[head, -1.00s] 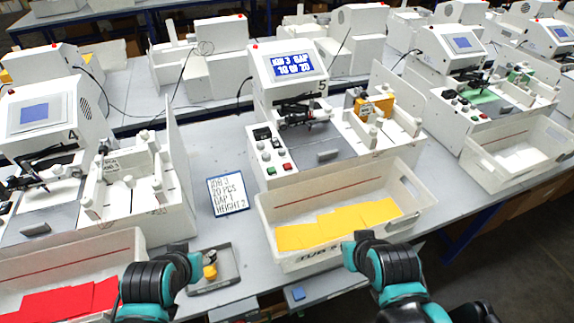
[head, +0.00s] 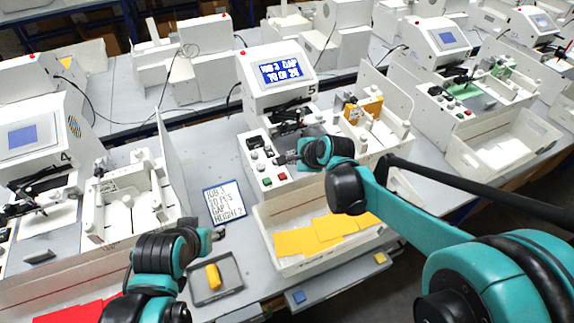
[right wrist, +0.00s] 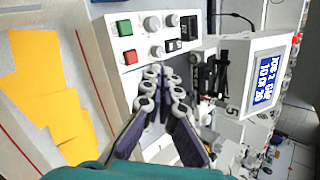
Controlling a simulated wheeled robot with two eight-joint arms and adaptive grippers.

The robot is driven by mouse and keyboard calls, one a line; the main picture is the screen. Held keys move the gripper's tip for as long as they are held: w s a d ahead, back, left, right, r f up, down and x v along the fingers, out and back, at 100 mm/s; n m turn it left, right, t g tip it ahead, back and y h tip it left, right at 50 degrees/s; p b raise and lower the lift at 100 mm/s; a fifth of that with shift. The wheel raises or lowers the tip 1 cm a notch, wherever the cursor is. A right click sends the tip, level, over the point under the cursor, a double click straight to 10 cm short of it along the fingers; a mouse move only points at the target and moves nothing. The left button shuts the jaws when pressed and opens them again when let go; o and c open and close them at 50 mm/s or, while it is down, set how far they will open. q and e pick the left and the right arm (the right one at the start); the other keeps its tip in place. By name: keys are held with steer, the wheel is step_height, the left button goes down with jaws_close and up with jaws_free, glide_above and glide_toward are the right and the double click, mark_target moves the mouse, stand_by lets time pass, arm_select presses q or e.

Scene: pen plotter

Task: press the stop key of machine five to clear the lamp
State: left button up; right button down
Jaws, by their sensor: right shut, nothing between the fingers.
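Machine five (head: 275,75) stands in the middle, its blue screen (head: 279,71) lit with white text. A red lamp (head: 243,53) shows on its top left. Its front panel has a green key (head: 267,182) and, to the right, a red key (head: 282,177); in the right wrist view the green key (right wrist: 124,28) and red key (right wrist: 130,57) are clear. Key labels are not legible. My right gripper (head: 284,160) is shut and empty, its tips (right wrist: 164,80) near the red key without visible contact. My left gripper (head: 215,235) is above the small tray; its jaw state is unclear.
A bin (head: 262,213) with yellow sheets stands in front of machine five. A written card (head: 224,203) lies to its left. A small grey tray (head: 233,284) holds a yellow object (head: 213,276). Machine four (head: 28,135) is at left.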

mark_target(284, 177)
arm_select(q)
steer(key=shift+w+d+r+p, duration=0.2)
steer(key=shift+w+r+p, duration=0.3)
steer(key=shift+r, duration=0.25)
arm_select(e)
steer(key=w+m, duration=0.1)
steer(key=w+a+m, duration=0.2)
steer(key=w, duration=0.1)
steer(key=shift+f+y, duration=0.3)
steer(key=shift+f, duration=0.1)
arm_select(q)
steer(key=shift+f, duration=0.1)
step_height(284, 177, down, 7)
steer(key=b, duration=0.7)
steer(key=shift+r, duration=0.2)
arm_select(e)
step_height(284, 177, down, 9)
steer(key=shift+r, duration=0.15)
arm_select(q)
steer(key=shift+f+b, duration=0.35)
steer(key=shift+f, duration=0.05)
arm_select(e)
steer(key=shift+f, duration=0.45)
